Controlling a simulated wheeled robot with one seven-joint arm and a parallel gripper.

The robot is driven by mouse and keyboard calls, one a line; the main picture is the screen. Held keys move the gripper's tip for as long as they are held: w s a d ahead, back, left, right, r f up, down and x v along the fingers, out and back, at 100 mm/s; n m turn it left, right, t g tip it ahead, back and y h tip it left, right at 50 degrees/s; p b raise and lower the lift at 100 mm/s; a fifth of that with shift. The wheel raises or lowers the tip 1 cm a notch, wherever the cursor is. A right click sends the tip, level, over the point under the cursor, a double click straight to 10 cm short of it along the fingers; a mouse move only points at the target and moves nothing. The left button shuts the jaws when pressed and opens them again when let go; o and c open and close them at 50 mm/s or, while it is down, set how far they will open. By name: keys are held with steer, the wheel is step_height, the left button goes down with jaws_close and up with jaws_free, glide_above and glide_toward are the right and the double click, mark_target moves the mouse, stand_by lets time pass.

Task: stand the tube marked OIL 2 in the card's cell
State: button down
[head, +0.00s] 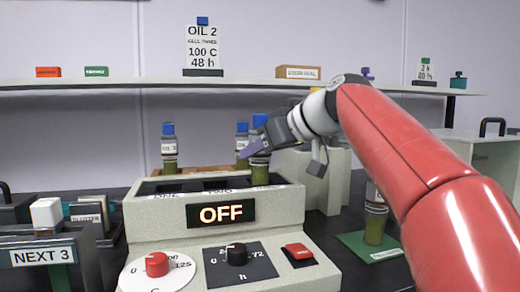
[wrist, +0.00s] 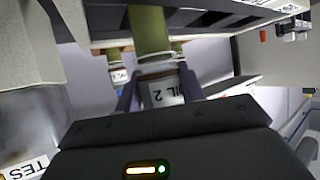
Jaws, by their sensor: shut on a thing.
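The card (head: 203,46) on the shelf reads OIL 2, cell three, 100 C, 48 h. My gripper (head: 256,147) is shut on the OIL 2 tube (head: 260,174), which has a blue cap and green contents. In the wrist view the OIL 2 tube (wrist: 150,32) shows its label, partly readable as "IL 2", between the fingers of my gripper (wrist: 160,90). The tube is upright at the right end of the heating block (head: 165,215), past the cells marked ONE and TWO. Whether its foot is inside the third cell or above it, I cannot tell.
A wooden rack (head: 200,170) behind the block holds the OIL 3 tube (head: 168,148) and another blue-capped tube (head: 242,140). The block's display reads OFF, with knobs and a red switch (head: 298,250) below. Another tube (head: 375,222) stands on a green mat at right.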

steer(key=shift+f+b, duration=1.1)
steer(key=shift+f, duration=0.2)
steer(key=c, duration=0.8)
jaws_free()
steer(key=v, duration=0.8)
steer(key=shift+p, duration=0.3)
steer(key=shift+a, duration=0.1)
